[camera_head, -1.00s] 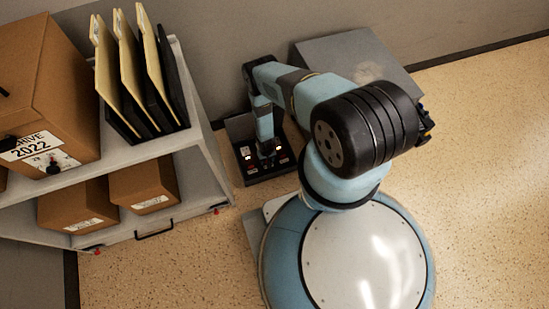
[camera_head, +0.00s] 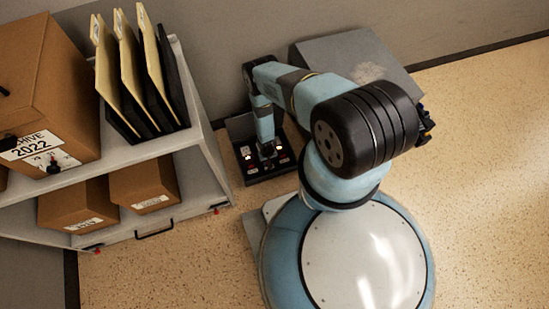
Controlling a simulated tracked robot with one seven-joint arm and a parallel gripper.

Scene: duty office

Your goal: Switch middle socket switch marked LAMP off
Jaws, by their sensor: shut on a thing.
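A dark socket panel (camera_head: 252,169) with small switches and lit spots lies low by the wall, between the shelf and the grey box. My gripper (camera_head: 267,152) points down at the middle of the panel. Its fingertips are small and dark here, and they cover the middle switch area. I cannot read the LAMP mark or see which way the switch lies. A lit spot shows at the left of the panel, and reddish and white spots show on both sides of my gripper.
A grey shelf cart (camera_head: 199,143) stands close on the left, with cardboard boxes (camera_head: 142,186) and upright folders (camera_head: 130,75). A grey box (camera_head: 340,52) stands behind my arm against the wall. Speckled floor (camera_head: 485,170) is clear on the right.

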